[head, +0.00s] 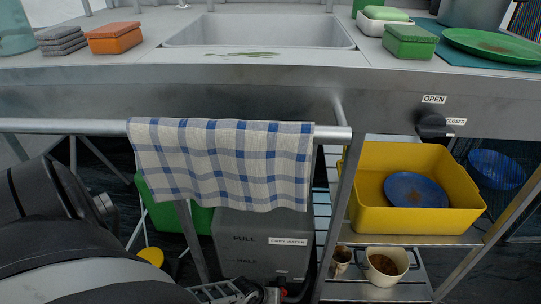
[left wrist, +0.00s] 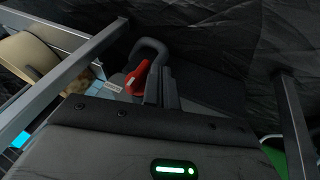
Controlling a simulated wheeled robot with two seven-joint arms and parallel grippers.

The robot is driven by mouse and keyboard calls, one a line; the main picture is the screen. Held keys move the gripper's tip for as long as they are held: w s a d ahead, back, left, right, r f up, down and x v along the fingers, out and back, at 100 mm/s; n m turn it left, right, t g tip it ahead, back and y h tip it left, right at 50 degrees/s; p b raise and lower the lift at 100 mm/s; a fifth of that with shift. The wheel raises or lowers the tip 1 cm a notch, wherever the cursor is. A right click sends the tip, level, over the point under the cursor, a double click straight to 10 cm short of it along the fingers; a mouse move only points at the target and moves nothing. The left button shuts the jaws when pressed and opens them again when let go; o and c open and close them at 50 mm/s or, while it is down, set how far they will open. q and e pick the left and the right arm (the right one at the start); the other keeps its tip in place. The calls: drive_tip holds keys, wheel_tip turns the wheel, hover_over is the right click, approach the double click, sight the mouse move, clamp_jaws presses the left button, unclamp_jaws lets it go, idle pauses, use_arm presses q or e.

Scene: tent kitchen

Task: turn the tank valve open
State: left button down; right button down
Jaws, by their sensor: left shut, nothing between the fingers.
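The grey tank (head: 262,250) stands under the counter, marked FULL, HALF and GREY WATER. My left gripper (head: 248,294) is low in front of the tank, close to the red handle. In the left wrist view its fingers (left wrist: 168,88) are shut and empty, just beside the handle. I cannot tell whether they touch. My right gripper is not in view.
A checked towel (head: 222,160) hangs on a rail above the tank. A black knob (head: 432,124) with OPEN and CLOSED labels is on the counter front. A shelf at right holds a yellow bin (head: 440,165) and a mug (head: 384,268). Metal legs flank the tank.

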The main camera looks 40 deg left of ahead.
use_arm(q)
drive_tip(key=shift+r+p, duration=0.3)
drive_tip(key=shift+r, duration=0.25)
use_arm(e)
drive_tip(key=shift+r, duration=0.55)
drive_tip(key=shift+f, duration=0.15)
